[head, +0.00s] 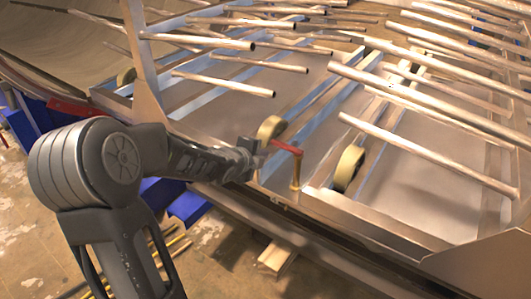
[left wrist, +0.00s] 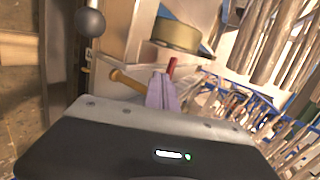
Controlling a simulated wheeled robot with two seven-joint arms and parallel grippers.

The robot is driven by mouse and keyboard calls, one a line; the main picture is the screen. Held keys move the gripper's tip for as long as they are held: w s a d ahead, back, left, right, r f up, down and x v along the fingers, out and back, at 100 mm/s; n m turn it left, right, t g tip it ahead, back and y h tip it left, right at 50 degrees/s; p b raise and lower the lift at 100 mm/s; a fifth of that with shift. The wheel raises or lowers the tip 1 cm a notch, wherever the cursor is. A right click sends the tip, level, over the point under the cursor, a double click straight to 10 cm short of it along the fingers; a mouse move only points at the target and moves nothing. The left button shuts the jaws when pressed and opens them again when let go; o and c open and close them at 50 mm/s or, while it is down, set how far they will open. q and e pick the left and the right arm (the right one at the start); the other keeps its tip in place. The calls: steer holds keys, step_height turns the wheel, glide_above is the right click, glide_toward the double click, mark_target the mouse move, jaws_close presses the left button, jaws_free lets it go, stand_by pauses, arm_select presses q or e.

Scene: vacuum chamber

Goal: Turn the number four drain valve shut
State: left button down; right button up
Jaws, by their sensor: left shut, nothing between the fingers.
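A small valve with a red lever handle (head: 286,147) and a brass body (head: 296,174) stands at the front edge of the metal frame in the head view. My left gripper (head: 259,153) is shut and empty, its fingertips close to the left end of the red handle. In the left wrist view the shut fingers (left wrist: 162,92) partly cover the valve; the red handle (left wrist: 172,67) shows just beyond them and the brass part (left wrist: 127,80) to their left. I cannot tell whether they touch the handle. No valve number is legible. My right gripper is not in view.
A cream roller wheel (head: 270,128) stands just behind the valve and another wheel (head: 348,167) to its right. Several long metal tubes (head: 430,152) jut out over the flat metal panels. A dark ball knob (left wrist: 90,22) shows at upper left in the wrist view.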

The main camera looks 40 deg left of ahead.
arm_select(q)
steer(key=a+p+v, duration=0.1)
steer(key=p+v, duration=0.1)
steer(key=v, duration=0.5)
steer(key=shift+s, duration=0.1)
stand_by(0.4)
